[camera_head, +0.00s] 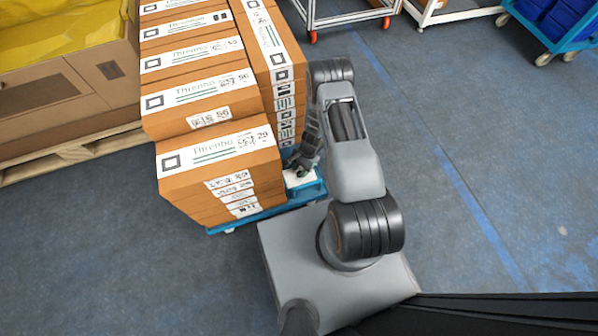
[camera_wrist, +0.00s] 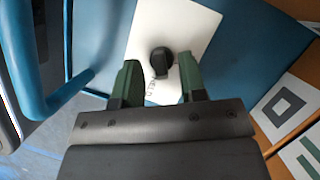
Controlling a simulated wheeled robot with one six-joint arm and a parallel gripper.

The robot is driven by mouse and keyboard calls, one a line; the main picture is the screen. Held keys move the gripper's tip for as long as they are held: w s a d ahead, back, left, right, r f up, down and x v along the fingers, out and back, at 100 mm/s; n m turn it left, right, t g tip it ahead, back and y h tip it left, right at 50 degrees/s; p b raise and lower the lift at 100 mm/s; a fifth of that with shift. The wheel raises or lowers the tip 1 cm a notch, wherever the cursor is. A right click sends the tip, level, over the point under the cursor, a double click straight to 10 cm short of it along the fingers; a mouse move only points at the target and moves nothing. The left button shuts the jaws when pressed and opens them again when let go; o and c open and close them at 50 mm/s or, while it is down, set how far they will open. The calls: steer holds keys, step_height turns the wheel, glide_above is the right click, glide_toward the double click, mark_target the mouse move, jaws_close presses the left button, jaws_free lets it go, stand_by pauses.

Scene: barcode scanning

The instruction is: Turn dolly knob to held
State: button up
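A black dolly knob (camera_wrist: 161,62) sits on a white plate (camera_wrist: 180,22) fixed to the blue dolly in the wrist view. My gripper (camera_wrist: 158,72) is open, with one green fingertip on each side of the knob and a gap on both sides. In the head view my gripper (camera_head: 302,166) is low over the blue dolly (camera_head: 315,190), beside the stacked boxes, and the knob itself is hidden there. The white plate (camera_head: 299,179) partly shows under it.
Orange-brown boxes (camera_head: 218,158) are stacked on the dolly to the left of my arm. A blue handle tube (camera_wrist: 35,75) stands at the left in the wrist view. A large carton (camera_head: 70,90) on a pallet is at far left.

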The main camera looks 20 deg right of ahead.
steer(key=shift+a+f, duration=0.15)
steer(key=shift+f, duration=0.15)
